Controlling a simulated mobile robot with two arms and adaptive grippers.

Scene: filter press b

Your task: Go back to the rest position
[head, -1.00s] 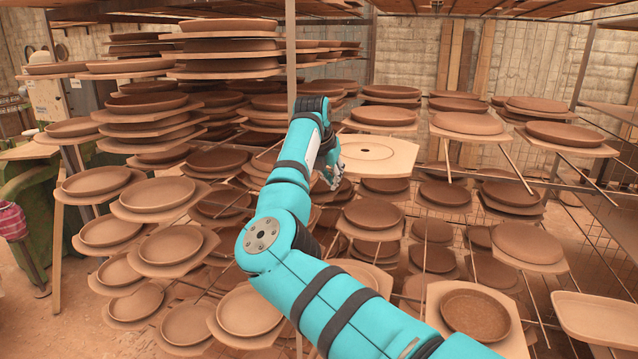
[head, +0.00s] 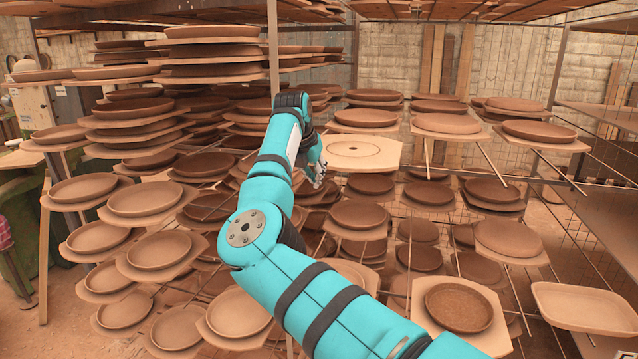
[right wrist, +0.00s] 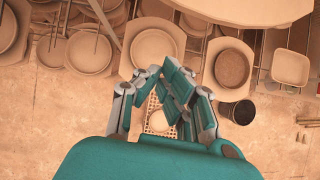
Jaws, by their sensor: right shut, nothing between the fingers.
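My right arm (head: 300,280) is teal with black bands and reaches up from the lower right of the head view into the rack area. My right gripper (head: 318,174) is partly hidden behind its own wrist there, in front of the shelved plates. In the right wrist view the right gripper (right wrist: 168,90) points down at the rack and floor. Its fingers are together and hold nothing. My left gripper is in no view.
Racks of brown clay plates on boards (head: 158,198) fill the space around the arm. A metal upright (head: 272,50) stands close behind the wrist. In the right wrist view, a dark bucket (right wrist: 238,110) stands on sandy floor.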

